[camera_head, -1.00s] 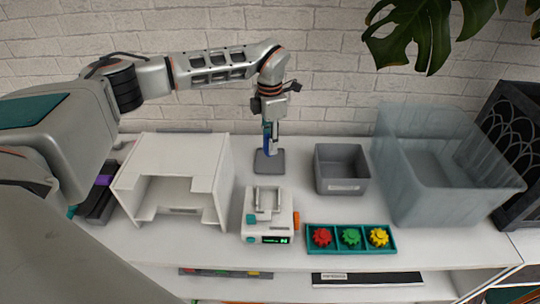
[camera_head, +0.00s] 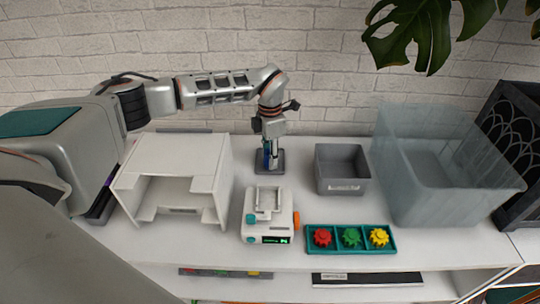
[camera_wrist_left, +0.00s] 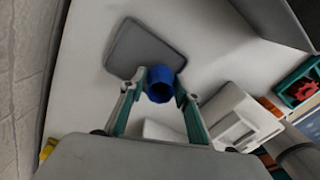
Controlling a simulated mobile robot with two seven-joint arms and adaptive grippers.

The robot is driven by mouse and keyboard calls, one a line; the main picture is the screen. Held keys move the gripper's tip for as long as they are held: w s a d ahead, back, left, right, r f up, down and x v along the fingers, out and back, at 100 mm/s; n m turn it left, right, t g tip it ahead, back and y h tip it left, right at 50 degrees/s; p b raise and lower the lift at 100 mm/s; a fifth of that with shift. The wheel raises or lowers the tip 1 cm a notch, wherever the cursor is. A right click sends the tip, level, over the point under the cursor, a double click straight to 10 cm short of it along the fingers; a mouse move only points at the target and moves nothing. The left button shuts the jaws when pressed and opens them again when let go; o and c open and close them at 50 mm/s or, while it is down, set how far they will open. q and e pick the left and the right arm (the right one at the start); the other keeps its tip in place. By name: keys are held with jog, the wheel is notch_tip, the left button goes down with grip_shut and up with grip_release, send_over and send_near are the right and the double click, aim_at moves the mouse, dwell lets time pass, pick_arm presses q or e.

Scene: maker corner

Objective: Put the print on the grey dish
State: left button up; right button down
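The blue print (camera_head: 266,160) is between the fingers of my left gripper (camera_head: 270,154), low over the grey dish (camera_head: 279,168). In the left wrist view, the round blue print (camera_wrist_left: 160,84) sits between the two teal-edged fingertips of the gripper (camera_wrist_left: 158,92), which are shut on it. The flat grey dish (camera_wrist_left: 135,48) lies just beyond it, and the print overlaps its near edge in the picture. I cannot tell whether the print touches the dish. My right gripper is in neither view.
A white open-fronted box (camera_head: 178,155) stands left of the dish. A white device (camera_head: 267,222) is in front. A grey bin (camera_head: 342,185) and a large translucent tub (camera_head: 440,196) stand to the right. A teal tray (camera_head: 350,248) holds three coloured gears.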

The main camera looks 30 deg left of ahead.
pick_arm(q)
jog(key=shift+o, duration=0.6)
notch_tip(320, 180, up, 12)
jog(key=shift+r, duration=0.1)
dwell(0.6)
